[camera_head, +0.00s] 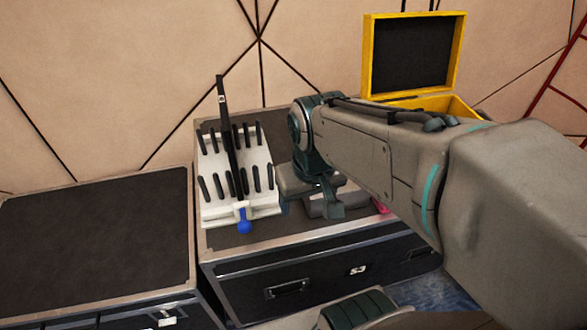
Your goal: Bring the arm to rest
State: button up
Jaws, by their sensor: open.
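My arm reaches in from the right over a black flight case (315,262). My gripper (314,200) hangs from the wrist, low over the right part of the case top. It is open, and I see nothing held in it. Its fingertips are partly hard to make out against the grey shapes behind them. To its left stands a white rack (222,208) with rows of black upright pieces, apart from the gripper. A tall black bar stands upright at the rack, and a blue-tipped white piece (244,220) sits at its front edge.
An open yellow box (456,105) with a raised lid stands behind my arm. A small pink-red thing (381,207) shows partly below the forearm. A second black case (95,235) at the left has a bare top. A panelled beige wall closes the back.

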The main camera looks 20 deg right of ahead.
jog(key=shift+s+a, duration=0.15)
jog(key=shift+s, duration=0.2)
notch_tip(320, 180, up, 8)
jog(key=t+p, duration=0.1)
jog(key=p, duration=0.6)
jog(key=shift+d+m, duration=0.2)
jog(key=shift+m, duration=0.1)
jog(key=shift+w+f, duration=0.1)
